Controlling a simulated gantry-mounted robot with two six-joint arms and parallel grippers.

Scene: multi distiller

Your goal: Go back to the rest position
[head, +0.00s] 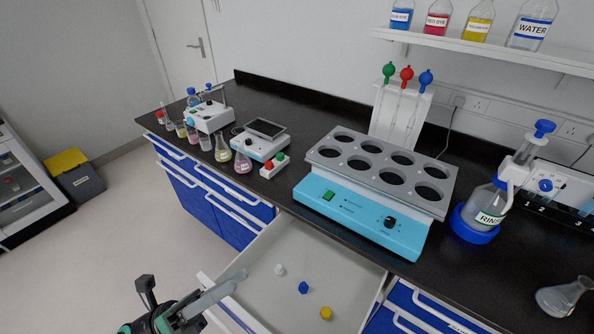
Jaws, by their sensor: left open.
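My left gripper (193,282) shows at the bottom left of the head view, with its two fingers spread apart and nothing between them. It is in front of the bench, and one finger overlaps the left edge of the open drawer (262,250) in the picture. I cannot tell its height relative to the drawer. Inside the drawer lie a white stopper-like piece (279,270), a blue one (303,288) and a yellow one (325,313), apart from each other. My right gripper is not in view.
A clear flask (560,297) stands at the right. The floor (120,225) at left is free.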

